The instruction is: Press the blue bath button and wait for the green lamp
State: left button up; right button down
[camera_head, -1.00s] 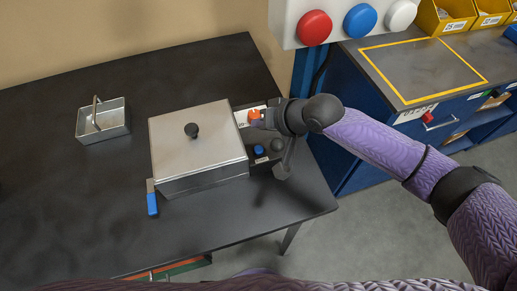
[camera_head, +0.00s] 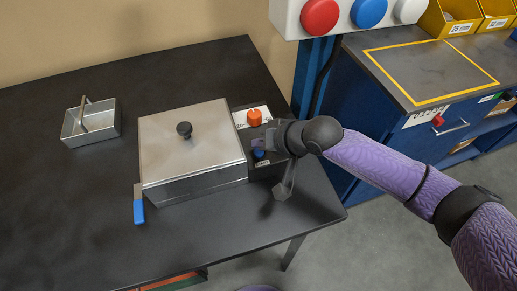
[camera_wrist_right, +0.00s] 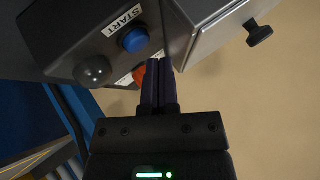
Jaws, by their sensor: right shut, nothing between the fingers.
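The metal bath (camera_head: 190,145) stands lidded on the dark table, with a black lid knob. Its dark control box is at its right side. The blue button (camera_head: 259,154) is on that box, below the orange knob (camera_head: 255,117). In the right wrist view, the blue button (camera_wrist_right: 135,39) has a START label beside it, and the round lamp (camera_wrist_right: 93,70) looks grey and unlit. My arm hides the lamp in the head view. My right gripper (camera_head: 258,142) is shut and empty, just above the button. Its fingertips (camera_wrist_right: 159,63) appear apart from the button. My left gripper is out of view.
A small metal basket (camera_head: 91,122) stands on the table at left. A blue-handled valve (camera_head: 139,210) sticks out at the bath's front left corner. A panel with red, blue and white domes (camera_head: 345,14) hangs at the top. A blue cabinet (camera_head: 410,95) stands at right.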

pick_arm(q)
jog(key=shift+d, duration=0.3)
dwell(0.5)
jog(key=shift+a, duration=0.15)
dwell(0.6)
pick_arm(e)
jog(key=shift+f, duration=0.45)
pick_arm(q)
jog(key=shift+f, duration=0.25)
pick_arm(e)
jog(key=shift+f, duration=0.55)
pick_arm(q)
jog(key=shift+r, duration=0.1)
pick_arm(e)
jog(key=shift+r, duration=0.15)
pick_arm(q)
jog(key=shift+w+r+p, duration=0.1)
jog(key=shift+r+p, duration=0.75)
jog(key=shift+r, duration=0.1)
pick_arm(e)
jog(key=shift+r, duration=0.85)
